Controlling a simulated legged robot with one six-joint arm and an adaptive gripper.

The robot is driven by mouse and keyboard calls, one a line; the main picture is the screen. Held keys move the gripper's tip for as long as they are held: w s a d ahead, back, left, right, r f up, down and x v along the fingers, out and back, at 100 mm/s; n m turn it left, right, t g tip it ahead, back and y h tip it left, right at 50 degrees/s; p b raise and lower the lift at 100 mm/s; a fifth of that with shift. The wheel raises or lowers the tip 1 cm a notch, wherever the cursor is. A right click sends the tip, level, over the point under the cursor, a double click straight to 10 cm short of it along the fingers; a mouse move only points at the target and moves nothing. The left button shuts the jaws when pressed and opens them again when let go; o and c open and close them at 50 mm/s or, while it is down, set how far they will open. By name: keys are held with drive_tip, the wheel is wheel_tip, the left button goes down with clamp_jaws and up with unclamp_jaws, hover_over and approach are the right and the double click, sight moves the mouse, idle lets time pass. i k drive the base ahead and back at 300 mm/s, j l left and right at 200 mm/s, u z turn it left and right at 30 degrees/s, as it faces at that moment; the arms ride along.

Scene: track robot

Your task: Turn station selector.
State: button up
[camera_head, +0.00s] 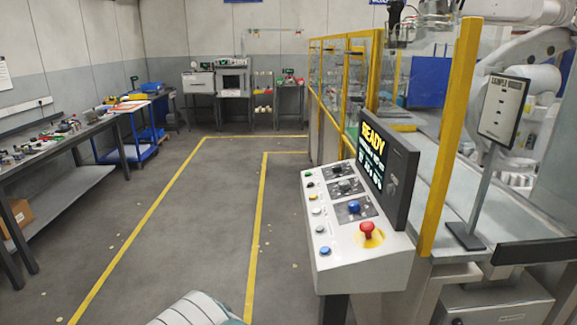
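A sloped white control console (348,262) stands right of centre. On it are three dark square plates with knobs: a far one (337,169), a middle one (345,187) and a near one with a blue knob (354,207). I cannot read their labels, so I cannot tell which is the station selector, nor how the knobs point. A red mushroom button (367,230) sits on a yellow base at the near end. A column of small coloured buttons (313,197) runs along the left edge. A dark screen (376,160) behind reads READY in yellow. My gripper is not seen.
A yellow post (450,140) and a yellow-framed fence (330,85) stand behind the console, with a white robot arm (530,80) beyond. A sign stand (484,190) is at right. Left of the console the floor (190,220) is open, with yellow lines. A cluttered bench (65,140) lines the left wall.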

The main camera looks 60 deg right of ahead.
sight(337, 168)
drive_tip(key=i+j+z, duration=0.1)
drive_tip(key=i+z, duration=0.2)
drive_tip(key=i, duration=0.25)
drive_tip(key=i+j+z, duration=0.3)
drive_tip(key=i, duration=0.2)
drive_tip(key=i+l+z, duration=0.1)
drive_tip(key=z, duration=0.3)
drive_tip(key=i+z, duration=0.55)
drive_tip(key=z, duration=0.2)
drive_tip(key=i+j+z, duration=0.1)
drive_tip(key=z, duration=0.3)
drive_tip(key=i+l+z, duration=0.15)
drive_tip(key=z, duration=0.25)
drive_tip(key=i+l+z, duration=0.1)
drive_tip(key=i+z, duration=0.35)
drive_tip(key=z, duration=0.3)
drive_tip(key=i+l+z, duration=0.2)
